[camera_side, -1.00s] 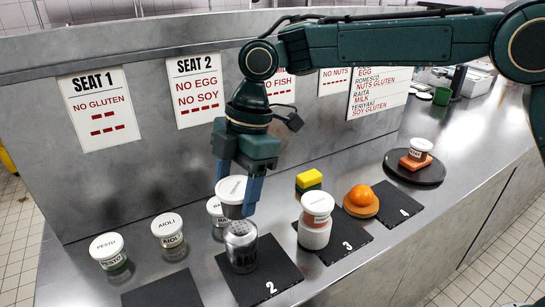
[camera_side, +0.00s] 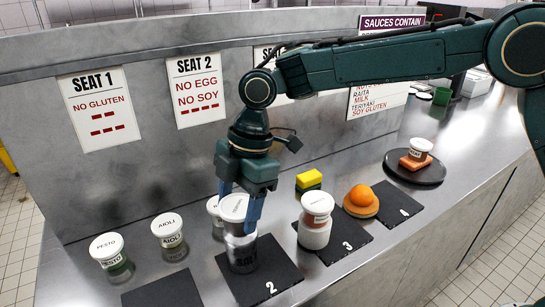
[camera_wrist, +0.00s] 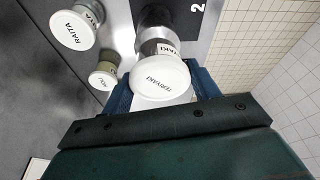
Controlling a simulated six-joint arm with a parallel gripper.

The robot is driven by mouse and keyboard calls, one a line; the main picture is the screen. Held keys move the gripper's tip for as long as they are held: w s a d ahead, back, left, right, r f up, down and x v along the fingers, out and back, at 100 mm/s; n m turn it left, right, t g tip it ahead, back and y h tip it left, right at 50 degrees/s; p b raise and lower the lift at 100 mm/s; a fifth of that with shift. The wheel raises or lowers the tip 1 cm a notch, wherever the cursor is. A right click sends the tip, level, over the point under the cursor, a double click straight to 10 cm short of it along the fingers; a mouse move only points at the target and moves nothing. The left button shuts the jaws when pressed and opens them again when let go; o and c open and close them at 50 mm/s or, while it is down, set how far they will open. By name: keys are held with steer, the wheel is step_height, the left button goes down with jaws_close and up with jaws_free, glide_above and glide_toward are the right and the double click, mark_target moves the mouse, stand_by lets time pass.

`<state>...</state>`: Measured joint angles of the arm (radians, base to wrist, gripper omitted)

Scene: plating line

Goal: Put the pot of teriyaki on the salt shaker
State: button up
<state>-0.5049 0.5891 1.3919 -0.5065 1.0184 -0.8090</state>
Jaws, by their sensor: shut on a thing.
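My gripper (camera_side: 240,205) is shut on the pot of teriyaki (camera_side: 233,208), a small pot with a white lid, held upright. The lid reads TERIYAKI in the wrist view (camera_wrist: 160,78), between my fingers (camera_wrist: 163,92). The pot is right above the metal salt shaker (camera_side: 242,254), which stands on the black slate marked 2 (camera_side: 278,272). The pot's lower end hides the shaker's perforated top and seems to meet it; I cannot tell whether they touch firmly. Part of the shaker also shows beyond the pot in the wrist view (camera_wrist: 155,17).
Pots of pesto (camera_side: 110,255) and aioli (camera_side: 170,237) stand at left; a raita pot (camera_wrist: 77,28) is close by. Slate 3 (camera_side: 347,250) has a white-lidded pot (camera_side: 317,205) stacked on a white jar (camera_side: 314,235). A yellow sponge (camera_side: 309,180) is behind.

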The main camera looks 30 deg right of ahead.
mark_target(247, 199)
steer(key=shift+f, duration=0.1)
steer(key=o, duration=1)
steer(key=shift+v, duration=3.8)
